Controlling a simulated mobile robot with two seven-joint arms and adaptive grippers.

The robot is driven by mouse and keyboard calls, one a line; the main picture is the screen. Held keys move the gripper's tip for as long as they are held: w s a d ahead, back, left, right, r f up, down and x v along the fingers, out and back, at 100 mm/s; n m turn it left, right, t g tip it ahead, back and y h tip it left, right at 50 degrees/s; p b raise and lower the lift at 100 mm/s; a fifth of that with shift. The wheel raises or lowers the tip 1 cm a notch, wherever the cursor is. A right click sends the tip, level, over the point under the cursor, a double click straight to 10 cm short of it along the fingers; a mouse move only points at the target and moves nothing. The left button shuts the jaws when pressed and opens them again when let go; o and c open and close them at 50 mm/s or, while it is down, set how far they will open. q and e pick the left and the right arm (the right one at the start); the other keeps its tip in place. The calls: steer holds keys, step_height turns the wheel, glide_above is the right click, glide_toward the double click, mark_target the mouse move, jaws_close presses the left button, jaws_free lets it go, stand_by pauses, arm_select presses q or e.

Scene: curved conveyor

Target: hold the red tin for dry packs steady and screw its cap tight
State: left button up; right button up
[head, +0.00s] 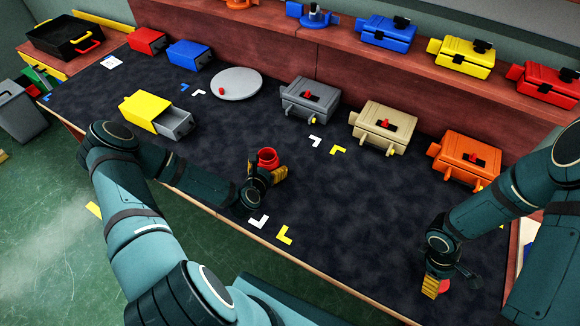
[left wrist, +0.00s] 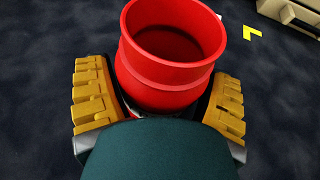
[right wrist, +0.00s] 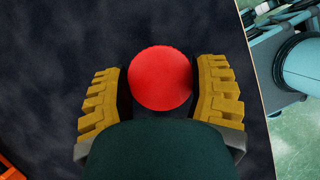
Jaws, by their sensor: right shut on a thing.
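The red tin (head: 267,158) stands upright on the dark table mat with its open, empty-looking mouth up. It also shows large in the left wrist view (left wrist: 168,85). My left gripper (head: 266,175) has one yellow finger on each side of the tin, low on its body; whether the pads press on it is hidden. My right gripper (head: 437,288) is shut on the round red cap (right wrist: 160,78), which sits between its fingers over the mat near the table's front right. The cap shows partly in the head view (head: 444,286), well apart from the tin.
A yellow box (head: 146,112) with an open grey drawer is left of the tin. A grey disc (head: 236,84) lies behind. Grey (head: 309,101), tan (head: 383,128) and orange (head: 465,160) boxes line the back. The mat between my grippers is clear.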

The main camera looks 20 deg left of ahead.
arm_select(q)
steer(key=c, duration=0.6)
arm_select(e)
steer(key=shift+r+p, duration=0.85)
steer(key=shift+r, duration=0.05)
arm_select(q)
step_height(320, 180, up, 10)
steer(key=shift+r, duration=0.1)
steer(key=shift+o, duration=1.4)
steer(key=c, duration=0.4)
